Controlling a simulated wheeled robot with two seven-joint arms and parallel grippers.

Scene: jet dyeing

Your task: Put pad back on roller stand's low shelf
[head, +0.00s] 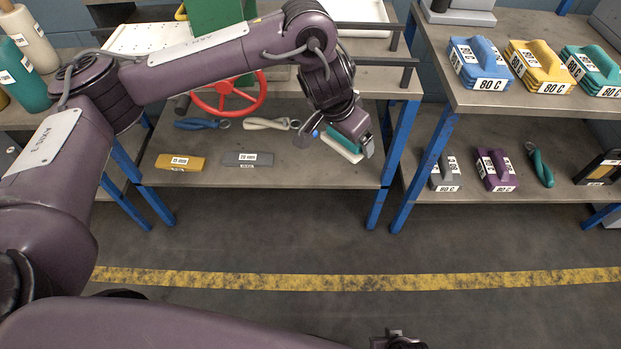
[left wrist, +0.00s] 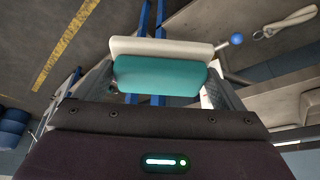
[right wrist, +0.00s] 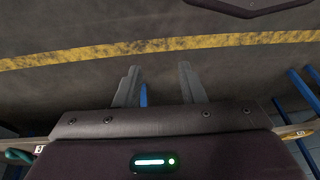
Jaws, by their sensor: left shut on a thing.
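The pad, teal with a white layer (head: 342,147), is between the fingers of my left gripper (head: 346,141). It also shows in the left wrist view (left wrist: 160,75), with the gripper shut on it. In the head view the pad is over the right end of the low shelf (head: 300,165) of the blue-legged stand in the middle; I cannot tell whether it touches the shelf. My right gripper (right wrist: 160,85) is open and empty above the floor, far from the pad; only a bit of it shows at the bottom of the head view.
On that shelf lie a yellow block (head: 180,162), a grey block (head: 248,159), a blue-handled tool (head: 196,124) and a cream-handled tool (head: 266,123). A red handwheel (head: 228,95) is behind them. The right table (head: 500,100) carries several labelled pads. The shelf's front right is clear.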

